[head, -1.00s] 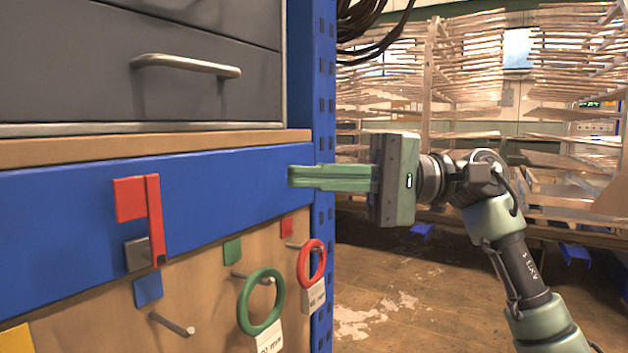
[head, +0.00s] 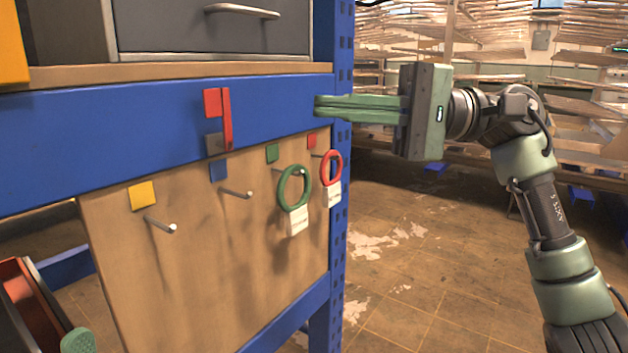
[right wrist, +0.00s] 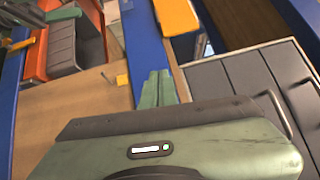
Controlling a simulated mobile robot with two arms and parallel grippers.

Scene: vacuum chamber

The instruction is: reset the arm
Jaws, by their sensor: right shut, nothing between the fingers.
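My right gripper (head: 318,106) is shut and empty. Its green fingers lie together and point left, in front of the blue crossbeam (head: 120,130) and beside the blue perforated post (head: 341,190). I cannot tell the exact gap to the beam. My right arm comes up from the lower right with its elbow bent. In the right wrist view the closed fingers (right wrist: 158,76) show above the green gripper body, in front of the blue beam.
A wooden board (head: 190,270) has several pegs, with a green ring (head: 281,188) and a red ring (head: 325,169) hanging. A red bracket (head: 227,120) is on the beam. A grey drawer (head: 205,38) is above. Open floor (head: 430,270) lies right, with racks (head: 480,60) behind.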

